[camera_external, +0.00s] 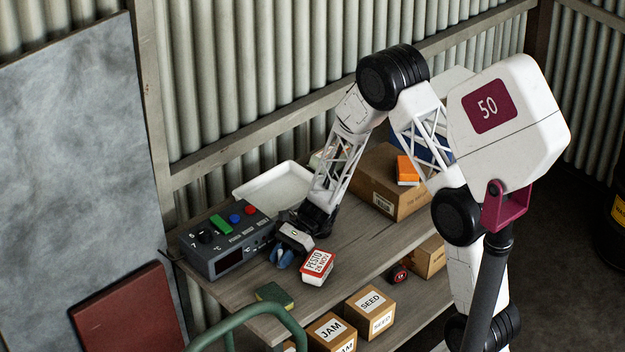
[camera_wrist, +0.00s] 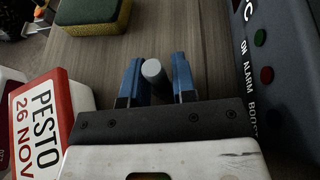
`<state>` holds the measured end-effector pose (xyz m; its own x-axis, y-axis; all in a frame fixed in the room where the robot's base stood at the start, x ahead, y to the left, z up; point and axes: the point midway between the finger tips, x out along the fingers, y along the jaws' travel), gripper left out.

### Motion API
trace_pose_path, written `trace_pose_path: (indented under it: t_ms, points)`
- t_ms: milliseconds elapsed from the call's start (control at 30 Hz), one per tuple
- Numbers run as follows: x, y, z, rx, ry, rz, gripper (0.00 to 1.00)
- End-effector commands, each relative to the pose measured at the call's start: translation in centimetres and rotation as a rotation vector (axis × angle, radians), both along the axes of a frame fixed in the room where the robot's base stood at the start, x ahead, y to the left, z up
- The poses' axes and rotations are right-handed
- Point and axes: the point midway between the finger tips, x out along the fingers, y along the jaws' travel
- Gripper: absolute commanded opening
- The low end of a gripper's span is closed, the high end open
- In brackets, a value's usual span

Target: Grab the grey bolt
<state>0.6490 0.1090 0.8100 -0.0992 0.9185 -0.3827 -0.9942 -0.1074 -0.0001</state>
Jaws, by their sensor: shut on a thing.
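The grey bolt (camera_wrist: 153,72) shows in the wrist view as a small grey cylinder with a round end, between the two blue fingers of my gripper (camera_wrist: 155,75). The fingers are shut on it. In the external view my gripper (camera_external: 281,258) is low over the shelf top, between the grey control box and the pesto tub. The bolt itself is hidden there by the fingers. I cannot tell whether it still touches the shelf.
The grey control box (camera_external: 222,262) is left of my gripper. The pesto tub (camera_external: 317,267) is close on the right. A green and yellow sponge (camera_external: 274,294) lies near the front edge. A white tray (camera_external: 250,191) and a cardboard box (camera_external: 411,202) stand behind.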

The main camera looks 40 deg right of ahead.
Motion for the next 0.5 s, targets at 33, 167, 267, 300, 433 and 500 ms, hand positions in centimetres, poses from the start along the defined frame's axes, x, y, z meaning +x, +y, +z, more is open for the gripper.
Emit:
trace_pose_path:
  t_ms: [33,167,267,300,433,500]
  points:
    - [0.0,0.0,0.0,0.000,0.000,0.000,0.00]
    - [0.0,0.0,0.1,0.000,0.000,0.000,0.00]
    - [0.0,0.0,0.3,0.000,-0.001,0.000,0.00]
    - [0.0,0.0,0.5,0.000,-0.001,-0.001,0.00]
    - [0.1,0.0,1.4,0.000,-0.001,-0.001,0.00]
    - [0.1,0.0,2.0,0.000,-0.002,0.000,0.00]
